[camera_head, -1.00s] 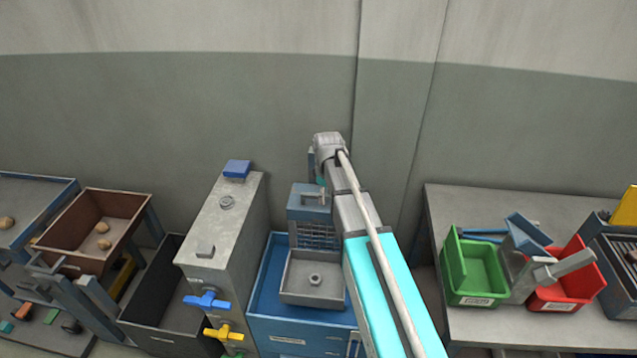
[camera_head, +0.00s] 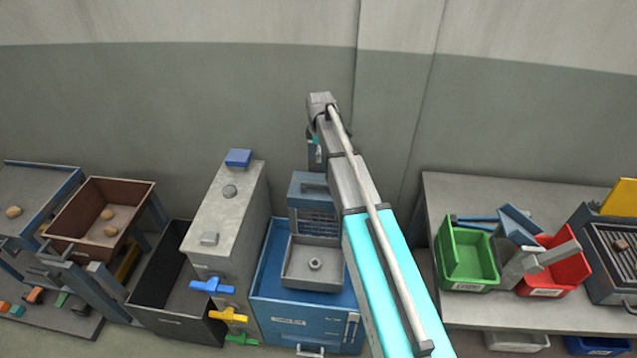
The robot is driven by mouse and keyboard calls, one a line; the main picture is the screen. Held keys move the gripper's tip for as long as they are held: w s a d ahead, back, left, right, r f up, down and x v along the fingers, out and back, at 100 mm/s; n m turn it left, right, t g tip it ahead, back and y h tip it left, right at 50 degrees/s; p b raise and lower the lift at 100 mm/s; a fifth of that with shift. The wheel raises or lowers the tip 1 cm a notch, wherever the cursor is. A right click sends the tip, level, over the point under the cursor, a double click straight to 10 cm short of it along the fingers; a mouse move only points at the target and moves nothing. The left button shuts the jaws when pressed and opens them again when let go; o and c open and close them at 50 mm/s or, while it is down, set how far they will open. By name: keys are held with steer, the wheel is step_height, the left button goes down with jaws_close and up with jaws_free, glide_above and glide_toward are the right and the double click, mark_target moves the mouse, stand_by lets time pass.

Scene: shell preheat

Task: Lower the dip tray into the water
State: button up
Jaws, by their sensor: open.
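The dip tray is a grey, square, shallow tray (camera_head: 299,277) with a small round knob at its centre, at the blue tank (camera_head: 280,312). A mesh panel and a blue upright with a dark handle (camera_head: 314,188) stand behind it. I cannot tell how deep the tray sits or make out the water line. My gripper (camera_head: 316,158) hangs from the arm's end above and behind the handle, apart from it. It is small in view and partly hidden by my arm, but open and empty.
Left of the tank stands a tall grey cabinet (camera_head: 231,205) with blue, yellow and green valve handles, then a black bin (camera_head: 165,265) and a brown tray (camera_head: 84,205). On the right, a bench (camera_head: 475,195) carries a green bin (camera_head: 467,255) and a red bin (camera_head: 553,272). The wall is close behind.

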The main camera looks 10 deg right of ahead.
mark_target(319, 183)
steer(key=shift+f+b, duration=6.8)
steer(key=shift+f, duration=0.05)
